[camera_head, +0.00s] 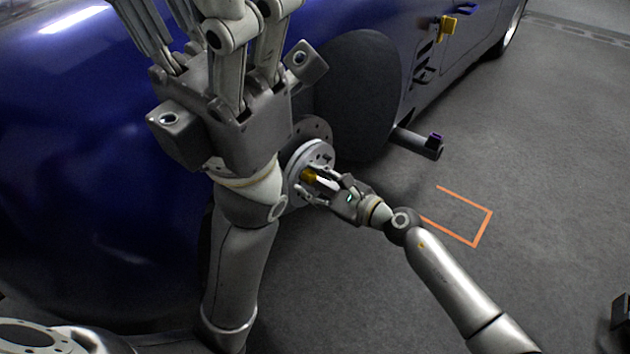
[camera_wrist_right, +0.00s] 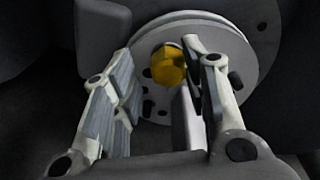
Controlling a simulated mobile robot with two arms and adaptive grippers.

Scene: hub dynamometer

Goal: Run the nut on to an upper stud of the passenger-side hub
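The nut (camera_head: 308,174) is a yellow piece at the face of the round grey hub (camera_head: 318,150). It also shows in the right wrist view (camera_wrist_right: 168,66), in front of the hub disc (camera_wrist_right: 238,62). My right gripper (camera_head: 318,184) is at the hub face with its fingers apart on either side of the nut. In the right wrist view a gap shows between the nut and the left finger; the right finger is close beside it, and contact cannot be told. The stud behind the nut is hidden. My left gripper (camera_head: 225,50) looms in the foreground; its fingertips are outside the frame.
The blue car body (camera_head: 70,150) fills the left side. A dark oval panel (camera_head: 355,95) stands behind the hub. A dark cylinder with a purple end (camera_head: 418,143) sticks out to the right. A yellow block (camera_head: 449,25) is on the car side. Grey floor with an orange marking (camera_head: 480,230) is clear.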

